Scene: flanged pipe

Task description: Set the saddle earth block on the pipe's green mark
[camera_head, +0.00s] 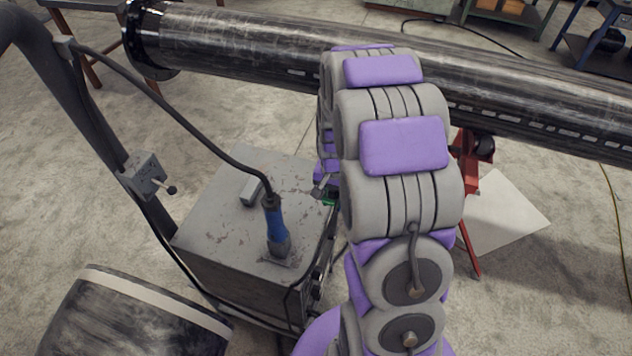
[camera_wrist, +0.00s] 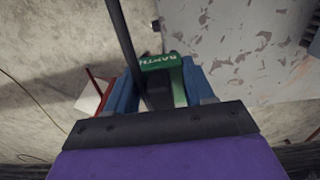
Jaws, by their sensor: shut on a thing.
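A green saddle earth block (camera_wrist: 160,62) with white lettering sits between the blue fingers of my gripper (camera_wrist: 160,80) in the wrist view. My gripper is shut on it. A dark cable or bar runs from near the block to the top edge of that view. In the head view a small bit of green (camera_head: 329,198) shows just left of my arm, by the right edge of the grey box; my arm hides most of the gripper. The dark pipe (camera_head: 250,45) crosses the top of the head view, clear of the gripper. I see no green mark on it; my arm covers part of the pipe.
A worn grey box (camera_head: 215,225) carries a blue-handled tool (camera_head: 276,225) with a cable; its top also shows in the wrist view (camera_wrist: 245,50). A red stand (camera_head: 468,175) is under the pipe, beside a pale sheet (camera_head: 515,215). A dark cylinder (camera_head: 125,320) lies front left.

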